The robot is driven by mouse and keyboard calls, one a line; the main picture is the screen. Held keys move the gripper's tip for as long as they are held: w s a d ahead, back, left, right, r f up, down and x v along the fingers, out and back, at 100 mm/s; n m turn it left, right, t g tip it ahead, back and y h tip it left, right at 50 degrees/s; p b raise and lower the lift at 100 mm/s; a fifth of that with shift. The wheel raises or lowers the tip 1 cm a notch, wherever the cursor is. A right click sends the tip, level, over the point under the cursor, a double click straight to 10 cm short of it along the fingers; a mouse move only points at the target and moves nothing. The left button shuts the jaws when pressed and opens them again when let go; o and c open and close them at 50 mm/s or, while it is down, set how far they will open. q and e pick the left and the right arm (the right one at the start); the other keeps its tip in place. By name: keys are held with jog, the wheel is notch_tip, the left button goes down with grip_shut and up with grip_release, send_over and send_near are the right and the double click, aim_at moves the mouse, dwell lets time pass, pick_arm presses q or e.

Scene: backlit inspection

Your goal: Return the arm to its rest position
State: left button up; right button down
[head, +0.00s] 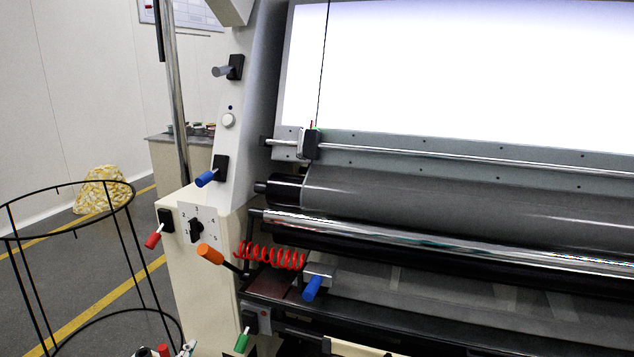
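Neither of my grippers shows clearly in the head view, and I see no arm of mine that I can be sure of. A small cluster of red, white and dark parts (165,351) is cut off by the bottom edge at the left; I cannot tell what it is. The inspection machine (208,240) fills the middle and right, with a bright backlit panel (460,65) above its rollers (450,205).
Handles stick out from the machine: orange (210,254), red (153,240), green (242,342), blue (206,179) and another blue (312,288). A red coiled cord (270,256) hangs there. A black wire-frame stand (125,205) is at left. A yellow patterned bundle (103,188) lies behind it.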

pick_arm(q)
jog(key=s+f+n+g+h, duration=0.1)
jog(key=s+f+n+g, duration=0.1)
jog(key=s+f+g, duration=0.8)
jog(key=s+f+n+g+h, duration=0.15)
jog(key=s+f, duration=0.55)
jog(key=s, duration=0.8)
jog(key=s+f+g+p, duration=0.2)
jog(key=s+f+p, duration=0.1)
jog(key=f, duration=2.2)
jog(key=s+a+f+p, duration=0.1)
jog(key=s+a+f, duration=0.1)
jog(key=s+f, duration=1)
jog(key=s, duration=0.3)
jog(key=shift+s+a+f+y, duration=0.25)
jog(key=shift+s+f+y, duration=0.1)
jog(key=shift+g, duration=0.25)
